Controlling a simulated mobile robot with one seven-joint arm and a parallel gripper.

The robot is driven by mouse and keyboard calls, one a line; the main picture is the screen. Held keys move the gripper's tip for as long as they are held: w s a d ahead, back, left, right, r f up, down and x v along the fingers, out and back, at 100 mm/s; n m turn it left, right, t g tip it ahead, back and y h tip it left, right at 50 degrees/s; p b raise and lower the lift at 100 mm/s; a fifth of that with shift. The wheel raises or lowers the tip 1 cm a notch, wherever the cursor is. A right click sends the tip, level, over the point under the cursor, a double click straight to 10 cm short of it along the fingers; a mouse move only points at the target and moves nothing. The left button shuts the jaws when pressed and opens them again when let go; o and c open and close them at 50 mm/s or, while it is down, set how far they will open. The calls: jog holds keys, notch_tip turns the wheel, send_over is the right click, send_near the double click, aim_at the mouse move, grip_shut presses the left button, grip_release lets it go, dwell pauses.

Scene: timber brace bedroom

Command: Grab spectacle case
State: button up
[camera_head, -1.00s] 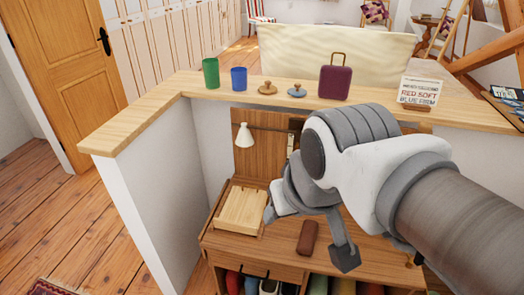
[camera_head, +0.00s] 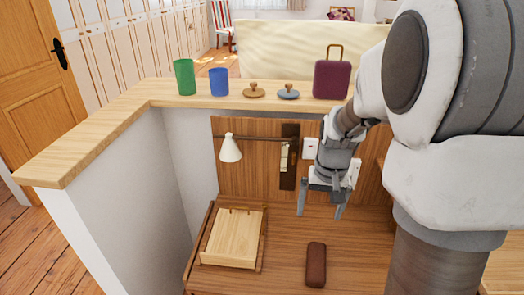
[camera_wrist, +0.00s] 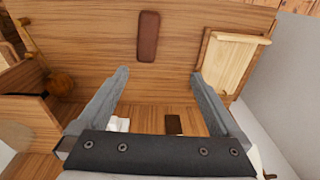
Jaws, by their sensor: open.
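The spectacle case is a dark brown, rounded, elongated case (camera_head: 316,265) lying on the wooden desk top. It also shows in the wrist view, at the upper middle (camera_wrist: 148,36), beyond my fingertips. My gripper (camera_head: 321,213) is open and empty above the back part of the desk. In the head view it is behind and above the case, apart from it. In the wrist view my two fingers (camera_wrist: 158,78) are spread wide, with the case lying between their lines but farther out. Nothing hides the case.
A light wooden tray (camera_head: 232,240) sits left of the case. A white lamp (camera_head: 230,149) hangs on the back panel. The ledge (camera_head: 130,100) above holds a green cup (camera_head: 185,77), a blue cup (camera_head: 219,82), two knobbed lids and a purple case (camera_head: 331,79). Desk around the case is clear.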

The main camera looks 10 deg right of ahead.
jog(key=g+b, duration=0.1)
jog(key=b, duration=0.1)
send_over(317, 259)
notch_tip(317, 259, down, 8)
jog(key=shift+m, duration=0.4)
jog(key=f+b, duration=0.1)
jog(key=f, duration=0.3)
jog(key=f+b, duration=0.1)
jog(key=f, duration=0.7)
jog(key=shift+s+a+f+b, duration=0.2)
jog(key=shift+a+f+b, duration=0.05)
jog(key=shift+b, duration=0.15)
jog(key=shift+w+d+f+b, duration=0.15)
jog(key=shift+f+b, duration=0.35)
jog(key=shift+f, duration=0.85)
jog(key=shift+d+f+b, duration=0.1)
jog(key=shift+f+b, duration=0.35)
jog(key=shift+f, duration=0.85)
jog(key=c, duration=1.3)
jog(key=shift+r, duration=0.1)
jog(key=shift+c, duration=0.2)
